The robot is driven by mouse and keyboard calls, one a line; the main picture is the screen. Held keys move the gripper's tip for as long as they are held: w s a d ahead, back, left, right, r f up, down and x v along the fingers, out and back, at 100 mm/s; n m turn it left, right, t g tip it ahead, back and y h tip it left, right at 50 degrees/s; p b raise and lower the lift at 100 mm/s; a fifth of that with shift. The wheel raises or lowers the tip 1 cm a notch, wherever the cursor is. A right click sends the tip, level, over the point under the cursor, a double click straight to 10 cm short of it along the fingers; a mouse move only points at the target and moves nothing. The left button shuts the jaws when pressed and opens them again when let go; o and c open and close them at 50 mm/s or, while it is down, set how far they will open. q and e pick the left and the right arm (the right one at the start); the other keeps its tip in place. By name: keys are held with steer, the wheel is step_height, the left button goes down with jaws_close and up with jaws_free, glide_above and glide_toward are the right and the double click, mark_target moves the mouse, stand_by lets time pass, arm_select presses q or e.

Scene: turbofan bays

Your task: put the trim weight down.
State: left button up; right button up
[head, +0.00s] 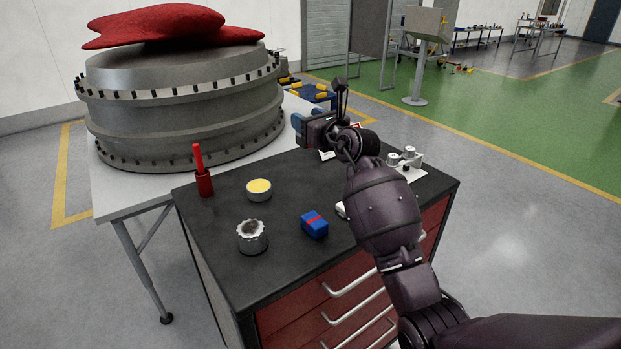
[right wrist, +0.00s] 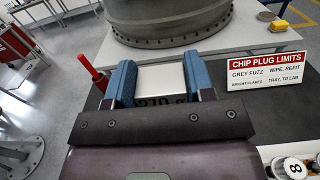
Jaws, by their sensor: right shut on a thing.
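My right gripper (head: 311,128) is above the far edge of the black-topped red cabinet (head: 285,262). In the right wrist view its blue fingers (right wrist: 163,82) are shut on the trim weight (right wrist: 162,77), a pale metal block. Dark lettering on the block's near side is partly hidden by the gripper body; it looks like a number followed by g. In the head view the fingers and wrist mostly hide the weight. I cannot tell its exact height above the cabinet top. My left gripper is in neither view.
On the cabinet top are a notched metal part (head: 252,237), a blue box (head: 314,225), a yellow-filled cup (head: 259,189), a red holder (head: 204,184) and a white fixture (head: 405,163). A chip plug sign (right wrist: 240,70) stands right of the gripper. A large engine casing (head: 185,105) stands behind.

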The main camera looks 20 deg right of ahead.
step_height(320, 180, down, 16)
steer(key=b, duration=0.2)
steer(key=shift+b, duration=0.3)
steer(key=o, duration=0.6)
steer(key=shift+f, duration=0.15)
steer(key=o, duration=0.5)
